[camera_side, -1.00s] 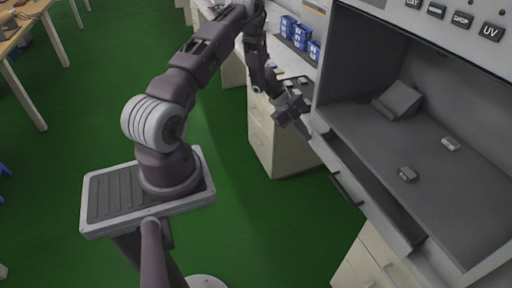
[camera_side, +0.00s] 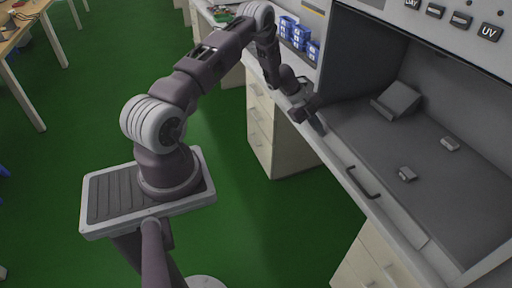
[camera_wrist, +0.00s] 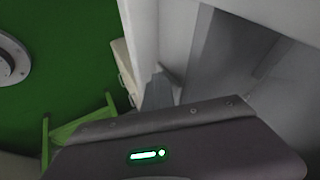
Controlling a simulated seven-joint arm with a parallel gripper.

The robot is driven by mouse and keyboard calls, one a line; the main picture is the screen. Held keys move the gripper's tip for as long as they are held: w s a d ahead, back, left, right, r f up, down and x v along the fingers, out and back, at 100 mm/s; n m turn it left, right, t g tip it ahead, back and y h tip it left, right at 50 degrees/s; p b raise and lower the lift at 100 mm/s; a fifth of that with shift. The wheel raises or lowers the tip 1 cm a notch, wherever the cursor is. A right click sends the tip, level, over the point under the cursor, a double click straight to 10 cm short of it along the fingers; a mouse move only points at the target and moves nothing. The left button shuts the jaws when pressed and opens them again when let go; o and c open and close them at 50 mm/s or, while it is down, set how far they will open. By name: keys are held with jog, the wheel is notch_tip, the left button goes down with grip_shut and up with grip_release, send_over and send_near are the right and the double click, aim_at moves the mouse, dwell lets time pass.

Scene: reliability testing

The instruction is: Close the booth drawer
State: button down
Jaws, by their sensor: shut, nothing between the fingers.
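The booth (camera_side: 465,210) stands at the right of the side view, its grey work surface open to the front. The booth drawer (camera_side: 398,218) is a long light front along the booth's front edge, with a dark handle (camera_side: 362,183). It looks pushed in, with no dark gap visible behind its front. My gripper (camera_side: 319,126) is shut and empty at the drawer's far end, close to the booth edge; I cannot tell whether it touches. In the wrist view the fingers (camera_wrist: 158,92) show beside the pale booth wall, partly hidden by my wrist housing.
A grey angled block (camera_side: 397,100) and two small grey items (camera_side: 407,174) (camera_side: 450,144) lie on the booth floor. Blue boxes (camera_side: 297,35) stand on the bench behind my arm. A cream drawer cabinet (camera_side: 262,125) is below.

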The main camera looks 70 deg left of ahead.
jog(key=s+a+r, duration=0.4)
jog(key=s+r, duration=0.4)
jog(key=s, duration=0.1)
jog(key=d+r+m+g, duration=0.1)
jog(key=d+r+m, duration=1.4)
jog(key=r+m, duration=0.25)
jog(key=s+d+r+m+g+y, duration=0.1)
jog(key=s+d+r+m, duration=0.7)
jog(key=m, duration=0.7)
jog(key=s+d+m+t+y, duration=0.1)
jog(key=s+d+m, duration=0.1)
jog(key=s+m, duration=0.7)
jog(key=s+d+r+m+y, duration=0.1)
jog(key=s+d+m+y, duration=0.1)
jog(key=s+m, duration=0.7)
jog(key=m, duration=0.4)
jog(key=shift+s+r+m+t+y, duration=0.15)
jog(key=shift+m+t+y, duration=0.15)
jog(key=shift+m+t, duration=0.1)
